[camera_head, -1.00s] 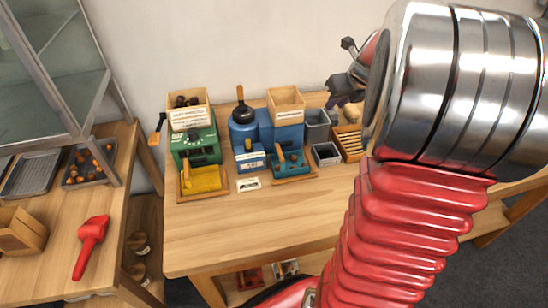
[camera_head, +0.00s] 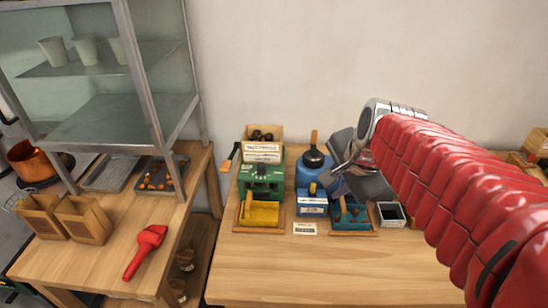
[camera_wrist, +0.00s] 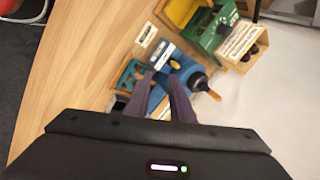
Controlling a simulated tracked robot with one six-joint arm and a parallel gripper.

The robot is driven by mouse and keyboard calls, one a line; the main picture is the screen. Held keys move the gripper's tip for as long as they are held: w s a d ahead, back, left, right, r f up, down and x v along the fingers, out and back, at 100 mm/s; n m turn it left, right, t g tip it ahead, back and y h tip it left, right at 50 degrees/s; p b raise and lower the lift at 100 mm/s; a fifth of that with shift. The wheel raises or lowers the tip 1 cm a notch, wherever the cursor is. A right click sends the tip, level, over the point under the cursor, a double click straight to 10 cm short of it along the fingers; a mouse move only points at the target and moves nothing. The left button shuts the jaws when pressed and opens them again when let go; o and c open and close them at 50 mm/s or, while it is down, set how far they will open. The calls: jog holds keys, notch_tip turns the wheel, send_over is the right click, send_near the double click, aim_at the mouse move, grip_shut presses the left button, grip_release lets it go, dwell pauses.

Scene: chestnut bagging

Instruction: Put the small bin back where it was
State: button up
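A small grey bin (camera_head: 390,213) with a dark inside stands on the table, just right of the blue machine (camera_head: 318,175). It seems to show as a dark shape at the left in the wrist view (camera_wrist: 120,103), largely cut off by my gripper's housing. My gripper (camera_head: 338,192) hangs over the blue machine, left of the bin. In the wrist view its two dark purple fingers (camera_wrist: 167,74) have a narrow gap between them, with no bin visible there. My gripper and arm hide the top right of the blue machine and the area behind the bin.
A green machine (camera_head: 262,178) with a yellow tray (camera_head: 259,213) stands left of the blue one. A teal tray (camera_head: 350,215) sits before the blue machine, beside a label card (camera_head: 305,229). The front of the table (camera_head: 300,270) is clear. A red scoop (camera_head: 146,250) lies on the left table.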

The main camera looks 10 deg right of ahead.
jog(key=s+a+f+n, duration=0.1)
jog(key=s+a+n, duration=0.8)
jog(key=n, duration=0.6)
jog(key=shift+s+f+n, duration=0.3)
jog(key=shift+s, duration=0.45)
jog(key=shift+a, duration=0.1)
